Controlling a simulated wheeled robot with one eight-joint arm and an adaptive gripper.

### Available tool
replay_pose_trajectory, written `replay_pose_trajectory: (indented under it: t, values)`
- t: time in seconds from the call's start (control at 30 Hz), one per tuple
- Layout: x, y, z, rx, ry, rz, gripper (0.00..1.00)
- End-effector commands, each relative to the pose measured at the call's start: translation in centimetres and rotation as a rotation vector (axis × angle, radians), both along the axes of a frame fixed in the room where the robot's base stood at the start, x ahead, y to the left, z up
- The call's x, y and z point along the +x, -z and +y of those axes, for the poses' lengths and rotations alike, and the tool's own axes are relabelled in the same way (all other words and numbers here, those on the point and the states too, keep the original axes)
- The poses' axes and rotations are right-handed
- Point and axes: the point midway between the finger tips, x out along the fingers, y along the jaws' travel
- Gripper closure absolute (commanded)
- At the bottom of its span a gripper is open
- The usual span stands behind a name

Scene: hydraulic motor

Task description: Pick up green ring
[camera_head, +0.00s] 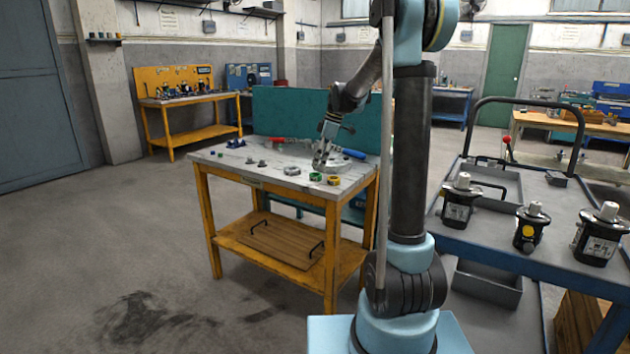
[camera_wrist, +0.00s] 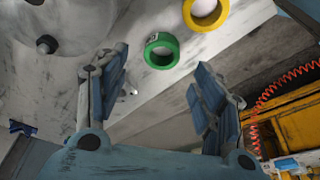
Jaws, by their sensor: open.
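The green ring (camera_head: 316,177) lies near the front right edge of the grey worktable (camera_head: 238,163). In the wrist view the green ring (camera_wrist: 163,66) shows beyond and between my fingertips, with its round opening visible. My gripper (camera_wrist: 158,70) is open and empty, with one blue-grey finger on each side. Its exact height above the ring is hard to tell. In the head view my gripper (camera_head: 323,150) hangs over the right part of the worktable, behind the green ring, partly blending with a grey metal part.
A yellow ring (camera_head: 333,180) lies close beside the green ring; it also shows in the wrist view (camera_wrist: 208,27). Other small parts, including a grey ring (camera_head: 292,171), are on the worktable. A cart with black motors (camera_head: 458,203) stands at the right. The floor at left is clear.

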Motion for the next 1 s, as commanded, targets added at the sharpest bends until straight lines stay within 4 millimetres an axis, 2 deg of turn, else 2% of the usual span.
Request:
replay_pose_trajectory:
  t: [0.17,0.5,0.83,0.9,1.0]
  values:
    - [0.0,0.9,0.2,0.0,0.0,0.0,0.38]
    - [0.1,4.9,1.2,0.0,-0.001,0.0,0.38]
    - [0.0,5.5,1.4,0.0,-0.001,0.0,0.38]
    - [0.0,5.5,1.4,0.0,-0.001,0.0,0.53]
    - [0.0,5.5,1.4,0.0,-0.001,0.0,0.69]
